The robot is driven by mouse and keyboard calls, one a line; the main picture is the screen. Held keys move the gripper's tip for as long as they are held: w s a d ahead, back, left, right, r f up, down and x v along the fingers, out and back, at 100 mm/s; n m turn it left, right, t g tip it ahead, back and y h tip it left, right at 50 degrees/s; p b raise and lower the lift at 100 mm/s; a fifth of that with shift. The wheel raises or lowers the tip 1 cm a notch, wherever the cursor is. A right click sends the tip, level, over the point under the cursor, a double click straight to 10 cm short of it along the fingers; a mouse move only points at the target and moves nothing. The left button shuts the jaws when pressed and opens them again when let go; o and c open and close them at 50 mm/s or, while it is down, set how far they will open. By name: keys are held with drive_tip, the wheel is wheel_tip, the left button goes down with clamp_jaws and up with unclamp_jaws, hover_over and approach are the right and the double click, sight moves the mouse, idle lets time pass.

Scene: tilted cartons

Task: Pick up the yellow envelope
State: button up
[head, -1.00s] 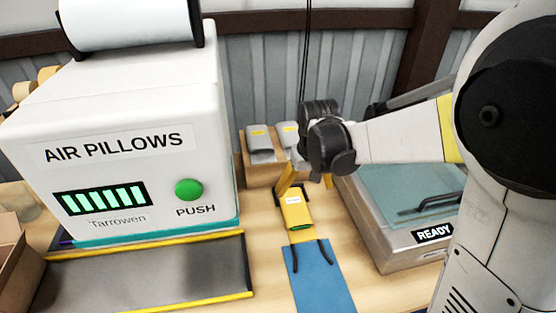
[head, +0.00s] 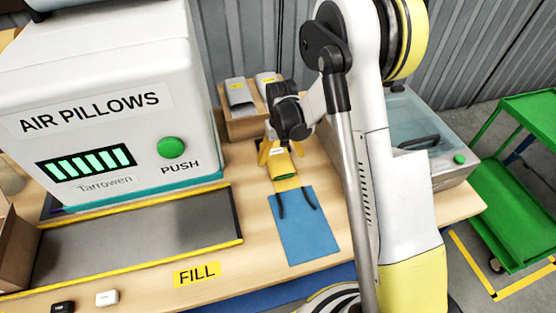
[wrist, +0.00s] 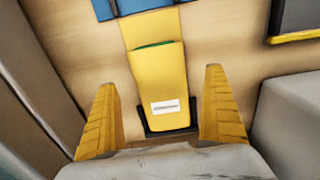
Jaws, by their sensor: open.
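The yellow envelope (head: 281,163) lies on the wooden table, just beyond a blue mat with dark straps. In the wrist view the yellow envelope (wrist: 160,85) shows a white label, a green edge at its far end and a dark holder at its near end. My gripper (head: 279,153) is over the envelope's back end, partly hiding it in the head view. In the wrist view my gripper (wrist: 157,105) is open, with one yellow finger on each side of the envelope and clear gaps between. It holds nothing.
The air pillow machine (head: 110,110) stands to the left, with a grey conveyor (head: 140,240) before it. A carton (head: 243,127) with grey packets stands behind. A glass-lidded machine (head: 440,150) is right, partly behind my arm. The blue mat (head: 306,228) lies in front.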

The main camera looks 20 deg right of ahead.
sight(281, 164)
wheel_tip(281, 164, down, 4)
drive_tip(key=shift+d+f+b, duration=0.1)
drive_tip(key=shift+f+b, duration=0.1)
drive_tip(key=shift+b, duration=0.55)
drive_tip(key=shift+r, duration=0.1)
drive_tip(key=c, duration=1.1)
drive_tip(key=shift+r, duration=0.1)
